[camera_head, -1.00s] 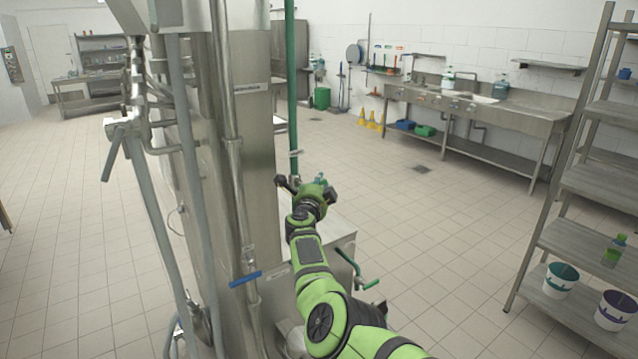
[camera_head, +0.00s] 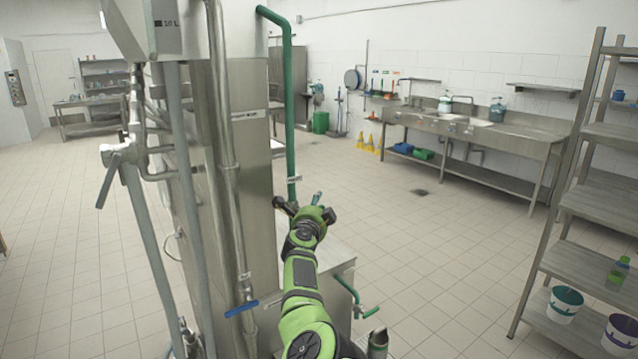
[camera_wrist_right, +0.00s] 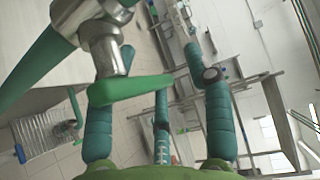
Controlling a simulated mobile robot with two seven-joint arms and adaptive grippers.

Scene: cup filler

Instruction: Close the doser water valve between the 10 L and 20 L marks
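A green valve lever (camera_wrist_right: 128,90) on a metal valve body (camera_wrist_right: 97,28) fills the near part of the right wrist view, with a green pipe running to the left. In the head view, the valve area is at the vertical green pipe (camera_head: 290,110) beside the steel column. My right gripper (camera_head: 312,205) is there; in the wrist view its teal fingers (camera_wrist_right: 160,110) are spread on both sides of the lever. Whether they touch it is unclear. No 20 L mark is readable. My left gripper is out of view.
A blue-handled valve (camera_head: 241,308) is low on the column, and another green-handled valve (camera_head: 368,311) is right of the steel box. A grey lever valve (camera_head: 110,180) is at left. Steel shelves (camera_head: 585,200) stand at right. The tiled floor between is clear.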

